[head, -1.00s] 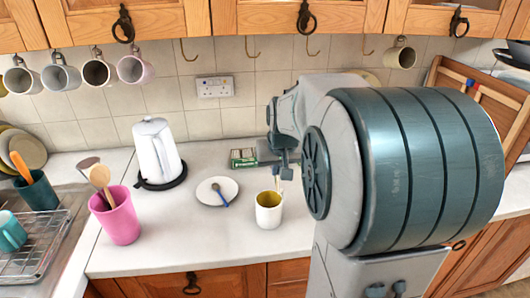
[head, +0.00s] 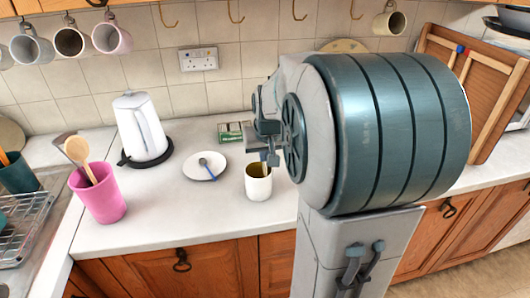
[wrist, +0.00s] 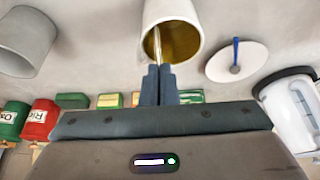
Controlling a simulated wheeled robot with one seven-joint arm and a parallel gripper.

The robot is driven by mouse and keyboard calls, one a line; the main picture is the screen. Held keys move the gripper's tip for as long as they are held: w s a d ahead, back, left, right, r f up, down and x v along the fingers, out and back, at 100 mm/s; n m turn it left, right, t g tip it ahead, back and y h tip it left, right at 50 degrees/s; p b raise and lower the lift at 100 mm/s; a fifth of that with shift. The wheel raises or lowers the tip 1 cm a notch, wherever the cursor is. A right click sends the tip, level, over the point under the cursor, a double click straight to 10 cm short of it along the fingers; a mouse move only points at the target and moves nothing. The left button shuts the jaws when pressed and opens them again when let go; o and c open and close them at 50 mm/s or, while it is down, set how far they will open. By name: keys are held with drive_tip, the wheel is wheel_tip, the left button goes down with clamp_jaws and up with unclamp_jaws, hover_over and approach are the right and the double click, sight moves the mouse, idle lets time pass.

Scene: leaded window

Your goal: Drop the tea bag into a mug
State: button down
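The white mug (head: 258,188) with a mustard-yellow inside stands on the counter, right of the saucer. It also shows in the wrist view (wrist: 185,12), its mouth facing the fingers. My gripper (head: 271,158) is just above the mug's rim. In the wrist view my gripper's fingers (wrist: 159,84) are close together at the mug's rim. A thin pale strip, which looks like the tea bag (wrist: 157,46) seen edge-on, runs from the fingertips across the mug's opening. I cannot tell how deep it reaches. In the head view it is mostly hidden.
A saucer (head: 192,172) with a blue-handled spoon (head: 205,165) lies left of the mug. The kettle (head: 142,130), pink utensil pot (head: 103,200) and dish rack (head: 25,235) stand further left. A green tea box (head: 230,133) lies behind. Several mugs hang above. The counter front is clear.

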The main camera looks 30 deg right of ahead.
drive_tip(key=c, duration=1.6)
unclamp_jaws()
drive_tip(key=shift+r, duration=0.1)
drive_tip(key=v, duration=1.3)
drive_tip(key=shift+s+r+b, duration=0.2)
drive_tip(key=shift+r+b, duration=0.1)
drive_tip(key=s+a+f+n, duration=0.1)
drive_tip(key=s+a+f, duration=0.3)
drive_tip(key=s+a+f+n, duration=0.1)
drive_tip(key=s+a+f, duration=0.3)
drive_tip(key=f, duration=0.1)
drive_tip(key=s+a+f+n+g+y, duration=0.1)
drive_tip(key=s+a+f, duration=0.3)
drive_tip(key=s, duration=0.1)
drive_tip(key=shift+a+f, duration=0.15)
drive_tip(key=shift+f, duration=0.1)
